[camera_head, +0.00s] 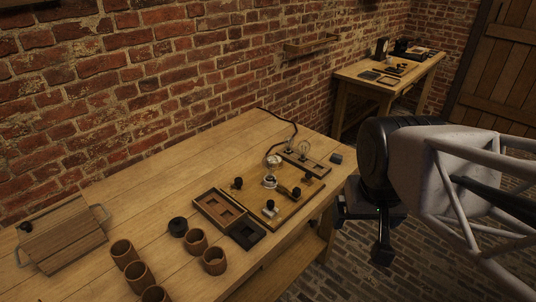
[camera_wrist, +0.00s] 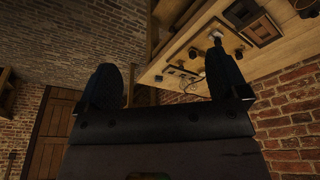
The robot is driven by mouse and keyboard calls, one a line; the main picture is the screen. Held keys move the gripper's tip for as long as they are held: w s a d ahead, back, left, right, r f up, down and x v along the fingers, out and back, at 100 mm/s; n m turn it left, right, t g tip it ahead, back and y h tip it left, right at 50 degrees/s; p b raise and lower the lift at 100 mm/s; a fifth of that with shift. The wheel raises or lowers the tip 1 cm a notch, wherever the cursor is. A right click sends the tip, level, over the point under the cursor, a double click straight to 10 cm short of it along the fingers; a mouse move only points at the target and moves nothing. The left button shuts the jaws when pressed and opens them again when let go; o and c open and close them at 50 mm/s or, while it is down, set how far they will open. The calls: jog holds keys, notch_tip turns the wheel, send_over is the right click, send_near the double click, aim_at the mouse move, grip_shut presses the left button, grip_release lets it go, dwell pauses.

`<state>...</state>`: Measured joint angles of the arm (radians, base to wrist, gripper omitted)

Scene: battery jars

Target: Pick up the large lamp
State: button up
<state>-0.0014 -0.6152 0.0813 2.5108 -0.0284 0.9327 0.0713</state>
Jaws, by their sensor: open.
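Two clear glass lamps stand on the near wooden workbench. One lamp (camera_head: 270,181) stands upright on a wooden board (camera_head: 290,205) with black knobs; a round pale piece shows just behind its top. The other lamp (camera_head: 304,148) is a bulb upright on a narrower board (camera_head: 317,165) behind it. I cannot tell for sure which is the large one. My gripper (camera_head: 366,228) is open and empty, off the right end of the bench, apart from both lamps. The wrist view shows its two spread black fingers (camera_wrist: 164,78), with the bench tilted at upper right; the lamps are unclear there.
A wooden tray (camera_head: 207,205) with square recesses, a black square frame (camera_head: 248,233) and several brown jars (camera_head: 196,242) stand at front left. A slatted wooden panel (camera_head: 62,235) lies far left. A brick wall (camera_head: 180,80) runs behind. A second bench (camera_head: 375,85) stands back right.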

jog(key=w+a+m+h, duration=0.1)
jog(key=w+a+m, duration=0.15)
jog(key=w, duration=1.05)
jog(key=m+t+h, duration=0.2)
jog(key=m, duration=0.7)
send_near(266, 160)
jog(key=x, duration=0.4)
jog(key=shift+w+d+f, duration=0.1)
jog(key=shift+d+f, duration=0.1)
jog(key=shift+d, duration=0.2)
jog(key=shift+w+a+f, duration=0.15)
jog(key=shift+a+f, duration=0.05)
jog(key=shift+d+f, duration=0.1)
jog(key=shift+x, duration=1.15)
jog(key=shift+f, duration=0.1)
